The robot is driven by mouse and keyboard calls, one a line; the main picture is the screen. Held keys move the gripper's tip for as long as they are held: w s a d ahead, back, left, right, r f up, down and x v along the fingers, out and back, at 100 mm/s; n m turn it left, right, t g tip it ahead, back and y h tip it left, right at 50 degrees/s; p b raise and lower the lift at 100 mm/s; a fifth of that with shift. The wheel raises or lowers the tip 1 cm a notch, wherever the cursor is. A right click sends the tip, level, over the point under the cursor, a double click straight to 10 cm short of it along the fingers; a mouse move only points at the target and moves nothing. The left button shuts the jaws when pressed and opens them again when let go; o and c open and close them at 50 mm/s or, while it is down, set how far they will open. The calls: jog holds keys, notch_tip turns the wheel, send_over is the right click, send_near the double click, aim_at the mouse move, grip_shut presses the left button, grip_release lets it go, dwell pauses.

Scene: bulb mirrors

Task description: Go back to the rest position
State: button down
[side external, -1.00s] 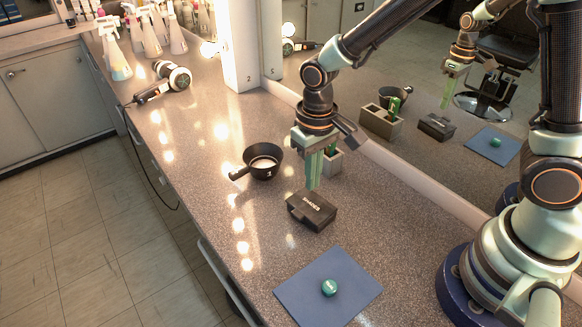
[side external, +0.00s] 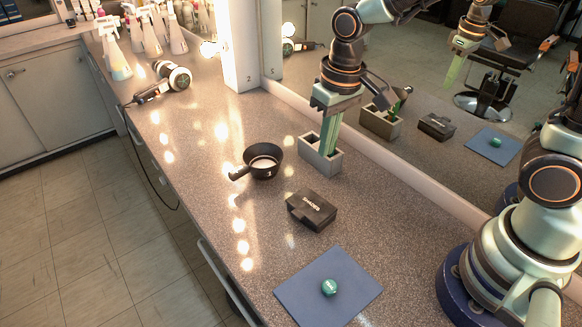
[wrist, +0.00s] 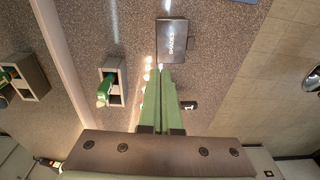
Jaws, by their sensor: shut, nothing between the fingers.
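My gripper (side external: 329,152) has pale green fingers, shut and empty, pointing down in front of the grey two-compartment holder (side external: 333,165) in the side view. In the wrist view the fingers (wrist: 166,68) lie together, apart from the holder (wrist: 122,76) to their left. A green object (wrist: 104,90) stands in the holder in the wrist view; in the side view my fingers largely hide it.
A black box (side external: 312,210) lies nearer; it also shows in the wrist view (wrist: 173,42). A blue mat (side external: 300,290) bears a green round item (side external: 329,288). A black bowl (side external: 262,162) stands left of the holder. The mirror (side external: 440,100) runs along the right.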

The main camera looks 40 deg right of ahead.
jog(key=s+d+r+t, duration=0.4)
jog(key=s+d+r, duration=0.1)
jog(key=d+r, duration=0.4)
jog(key=shift+s+d+r, duration=0.15)
jog(key=shift+s+r, duration=0.05)
jog(key=shift+s, duration=0.1)
dwell(1.1)
